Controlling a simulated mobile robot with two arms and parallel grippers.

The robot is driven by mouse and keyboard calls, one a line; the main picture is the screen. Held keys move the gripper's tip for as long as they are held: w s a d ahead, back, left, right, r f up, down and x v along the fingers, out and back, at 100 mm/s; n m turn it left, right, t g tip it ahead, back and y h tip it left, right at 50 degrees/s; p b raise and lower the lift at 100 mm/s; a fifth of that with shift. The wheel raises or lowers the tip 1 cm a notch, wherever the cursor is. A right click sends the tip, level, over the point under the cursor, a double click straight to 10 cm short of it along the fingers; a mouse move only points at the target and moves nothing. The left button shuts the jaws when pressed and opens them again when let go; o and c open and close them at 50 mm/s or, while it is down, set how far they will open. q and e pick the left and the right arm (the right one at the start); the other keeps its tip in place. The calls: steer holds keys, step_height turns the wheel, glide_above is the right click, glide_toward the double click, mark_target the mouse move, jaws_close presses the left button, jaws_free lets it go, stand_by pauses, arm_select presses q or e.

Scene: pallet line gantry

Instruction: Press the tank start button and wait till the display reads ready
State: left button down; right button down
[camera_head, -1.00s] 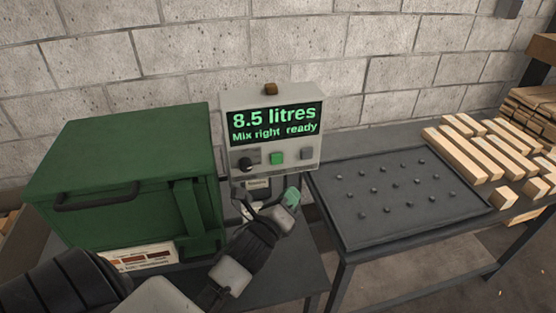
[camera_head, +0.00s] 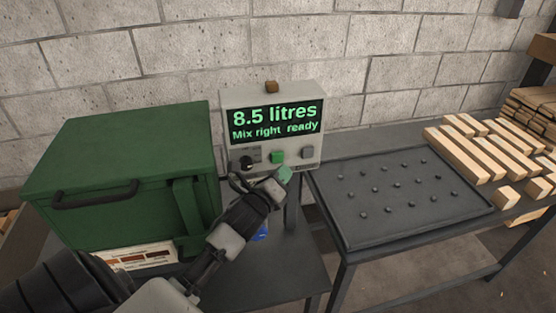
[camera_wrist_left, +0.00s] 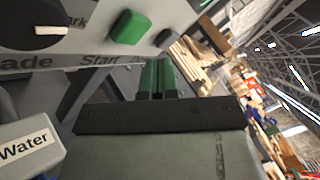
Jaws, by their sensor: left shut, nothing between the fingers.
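The control box (camera_head: 228,108) stands on the bench behind my left gripper. Its display (camera_head: 276,122) reads "8.5 litres" and "Mix right ready" in green. Below it are a black knob (camera_head: 246,163), the green start button (camera_head: 278,157) and a grey button (camera_head: 306,153). In the left wrist view the green button (camera_wrist_left: 131,27) sits above the word "Start". My left gripper (camera_head: 283,176) is shut and empty, its green-tipped fingers just below the start button and seemingly apart from it. The fingers also show in the left wrist view (camera_wrist_left: 158,78). My right gripper is not in view.
A green lidded tank (camera_head: 125,165) stands left of the control box. A dark studded tray (camera_head: 395,195) lies on the bench to the right, with wooden blocks (camera_head: 465,150) beyond it. A "Water" label (camera_wrist_left: 24,145) shows in the left wrist view.

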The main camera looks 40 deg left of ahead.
arm_select(q)
steer(key=shift+w+a, duration=0.4)
steer(key=shift+a, duration=0.05)
stand_by(1.8)
steer(key=shift+w+a, duration=0.25)
steer(key=shift+a, duration=0.05)
steer(key=shift+w+a, duration=0.35)
steer(key=shift+a, duration=0.05)
stand_by(0.8)
stand_by(0.3)
steer(key=shift+s+d, duration=0.65)
steer(key=shift+d, duration=0.05)
steer(key=shift+s+d+p, duration=0.7)
steer(key=shift+s+d, duration=0.9)
steer(key=shift+d, duration=0.3)
